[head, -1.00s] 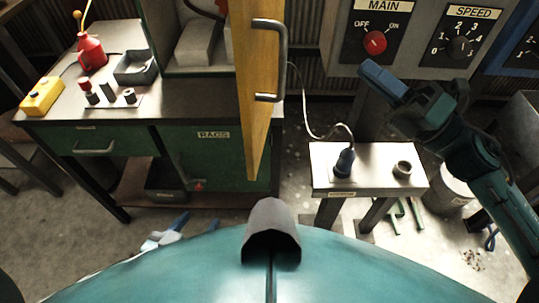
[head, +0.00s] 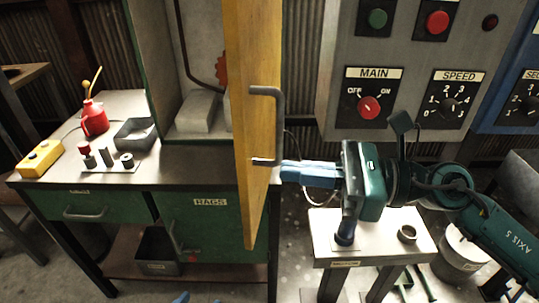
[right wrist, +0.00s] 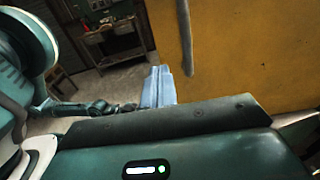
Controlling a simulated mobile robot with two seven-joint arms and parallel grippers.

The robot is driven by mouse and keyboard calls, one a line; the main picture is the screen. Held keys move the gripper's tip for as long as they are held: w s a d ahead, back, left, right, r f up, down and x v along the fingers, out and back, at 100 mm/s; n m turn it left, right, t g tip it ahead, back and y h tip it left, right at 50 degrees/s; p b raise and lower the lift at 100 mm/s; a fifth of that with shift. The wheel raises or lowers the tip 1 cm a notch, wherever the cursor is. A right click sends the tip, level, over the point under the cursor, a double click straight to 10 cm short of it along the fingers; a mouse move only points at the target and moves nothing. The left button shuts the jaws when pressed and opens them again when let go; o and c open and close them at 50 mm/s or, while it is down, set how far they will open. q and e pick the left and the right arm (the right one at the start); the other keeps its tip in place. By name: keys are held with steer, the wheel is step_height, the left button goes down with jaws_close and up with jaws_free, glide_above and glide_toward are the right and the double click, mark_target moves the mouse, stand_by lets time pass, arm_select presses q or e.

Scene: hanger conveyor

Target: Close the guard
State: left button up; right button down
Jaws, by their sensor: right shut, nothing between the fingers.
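The yellow guard panel (head: 252,60) stands swung open, seen nearly edge-on in front of the machine housing. Its grey bar handle (head: 281,122) is on the right face. My right gripper (head: 284,171) is shut and empty, its blue fingers pointing left at the lower end of the handle. In the right wrist view the shut fingers (right wrist: 159,86) are just left of and below the handle (right wrist: 185,38), with the yellow panel (right wrist: 250,50) behind; contact cannot be told. Blue tips of my left gripper (head: 182,298) barely show at the bottom edge of the head view.
The control box (head: 420,60) with knobs and buttons is above my right arm. A small stand (head: 330,232) with a blue-handled tool and a ring is below it. The bench (head: 110,172) at left carries a red oil can (head: 95,120), a yellow box (head: 40,158) and small parts.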

mark_target(247, 167)
steer(key=shift+w+a+p, duration=0.2)
steer(key=shift+a+p, duration=0.1)
steer(key=shift+a, duration=0.8)
steer(key=shift+w+a+p, duration=0.2)
steer(key=shift+a+p, duration=0.05)
steer(key=shift+a, duration=0.85)
steer(key=shift+a, duration=0.15)
